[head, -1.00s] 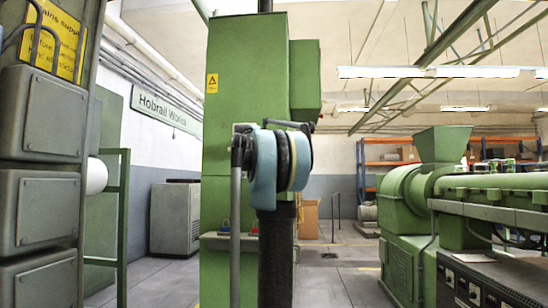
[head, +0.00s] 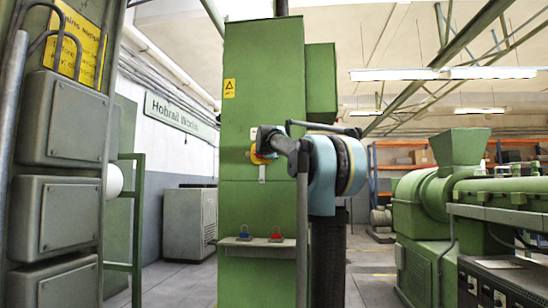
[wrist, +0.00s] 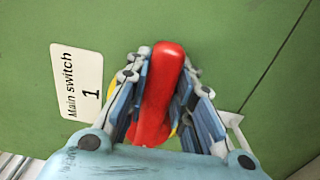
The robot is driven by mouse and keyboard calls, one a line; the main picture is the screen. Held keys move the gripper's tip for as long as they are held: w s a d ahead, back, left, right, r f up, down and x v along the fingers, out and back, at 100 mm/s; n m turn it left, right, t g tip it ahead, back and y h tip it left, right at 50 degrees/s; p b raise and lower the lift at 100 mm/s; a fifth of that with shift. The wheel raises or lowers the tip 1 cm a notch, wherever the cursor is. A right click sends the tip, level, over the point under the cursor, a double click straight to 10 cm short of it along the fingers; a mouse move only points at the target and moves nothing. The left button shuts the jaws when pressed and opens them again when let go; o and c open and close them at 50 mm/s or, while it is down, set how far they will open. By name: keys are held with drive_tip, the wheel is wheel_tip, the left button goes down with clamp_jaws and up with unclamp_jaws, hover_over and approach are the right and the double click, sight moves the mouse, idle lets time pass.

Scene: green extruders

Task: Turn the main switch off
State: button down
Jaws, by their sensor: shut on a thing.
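The main switch has a red handle (wrist: 160,85), which stands nearly upright in the wrist view, leaning slightly, on the green cabinet face (wrist: 265,30). A little yellow shows behind it. A white label (wrist: 77,80) reading "Main switch 1" is left of the handle. My gripper (wrist: 163,82) is shut on the red handle, with blue-grey fingers along both sides.
A small ledge (head: 256,242) below the switch holds a blue padlock (head: 244,233) and a red padlock (head: 276,234). Grey boxes (head: 58,210) stand at the left. Green extruder machinery (head: 450,195) is at the right. Grey floor is open between the grey boxes and the cabinet.

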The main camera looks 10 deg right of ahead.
drive_tip(key=shift+w+a, duration=0.1)
drive_tip(key=shift+a, duration=0.05)
drive_tip(key=c, duration=1.4)
unclamp_jaws()
drive_tip(key=shift+w+f, duration=0.1)
drive_tip(key=shift+o, duration=0.2)
drive_tip(key=v, duration=1.2)
